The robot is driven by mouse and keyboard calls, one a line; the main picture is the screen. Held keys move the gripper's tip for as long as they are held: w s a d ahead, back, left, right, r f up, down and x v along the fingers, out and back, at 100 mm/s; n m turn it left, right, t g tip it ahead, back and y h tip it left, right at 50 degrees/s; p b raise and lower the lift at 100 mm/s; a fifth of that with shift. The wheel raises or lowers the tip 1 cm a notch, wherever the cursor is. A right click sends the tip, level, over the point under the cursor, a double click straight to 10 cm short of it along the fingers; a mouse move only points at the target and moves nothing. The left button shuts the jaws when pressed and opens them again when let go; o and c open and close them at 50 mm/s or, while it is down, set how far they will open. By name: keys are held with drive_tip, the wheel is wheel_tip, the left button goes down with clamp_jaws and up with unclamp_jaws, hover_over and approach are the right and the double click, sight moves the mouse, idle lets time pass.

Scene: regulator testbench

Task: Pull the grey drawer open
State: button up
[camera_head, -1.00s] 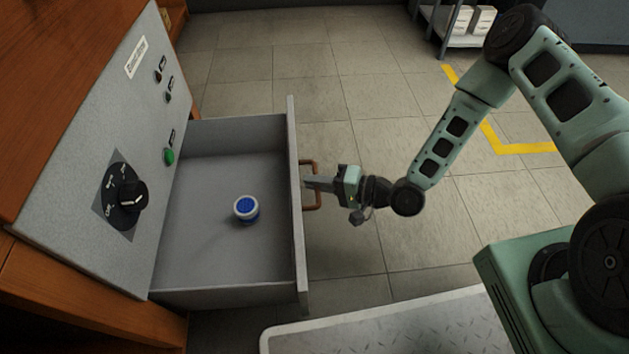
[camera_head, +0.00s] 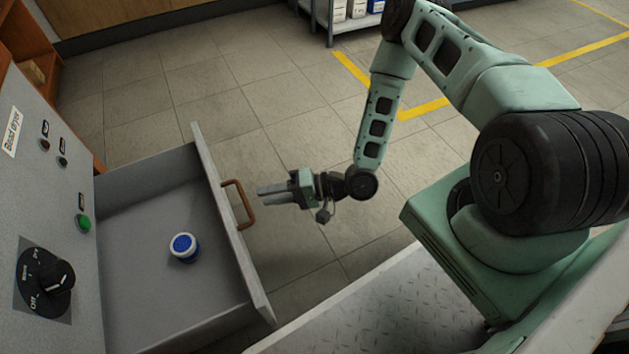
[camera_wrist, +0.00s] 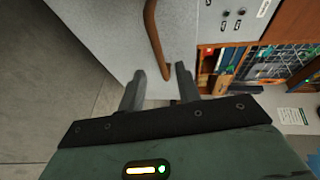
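The grey drawer (camera_head: 130,218) stands pulled out from the grey panel, its inside in plain view. Its brown handle (camera_head: 240,204) is on the front board; it also shows in the wrist view (camera_wrist: 154,40). My gripper (camera_head: 262,194) is just right of the handle in the head view, with a small gap between them. In the wrist view the two fingers (camera_wrist: 160,88) are apart with nothing between them, and the handle lies beyond their tips. A blue jar with a white rim (camera_head: 184,247) stands inside the drawer.
The panel carries a black dial (camera_head: 47,283), a green button (camera_head: 83,223) and small switches. A metal shelf (camera_head: 345,22) stands at the back. The tiled floor (camera_head: 230,85) beyond the drawer is clear.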

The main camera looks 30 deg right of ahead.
drive_tip(key=p+v, duration=0.3)
drive_tip(key=v, duration=0.7)
drive_tip(key=shift+s+d, duration=0.2)
drive_tip(key=w+r+n+g+h+p, duration=0.25)
drive_tip(key=w+r+n+h, duration=0.25)
drive_tip(key=w, duration=0.3)
drive_tip(key=a+r+n+g+h+p, duration=0.1)
drive_tip(key=a+r+n+g+h, duration=0.25)
drive_tip(key=r, duration=0.85)
drive_tip(key=s+a+r+n+g+h+p, duration=0.1)
drive_tip(key=s+a+r+n+h+p, duration=0.15)
drive_tip(key=s+r, duration=0.8)
drive_tip(key=s+a+r+n+h+p, duration=0.1)
drive_tip(key=s+a+r+h+p, duration=0.15)
drive_tip(key=s+r, duration=0.85)
wheel_tip(320, 180, up, 37)
drive_tip(key=p, duration=3.6)
drive_tip(key=shift+w+a, duration=0.45)
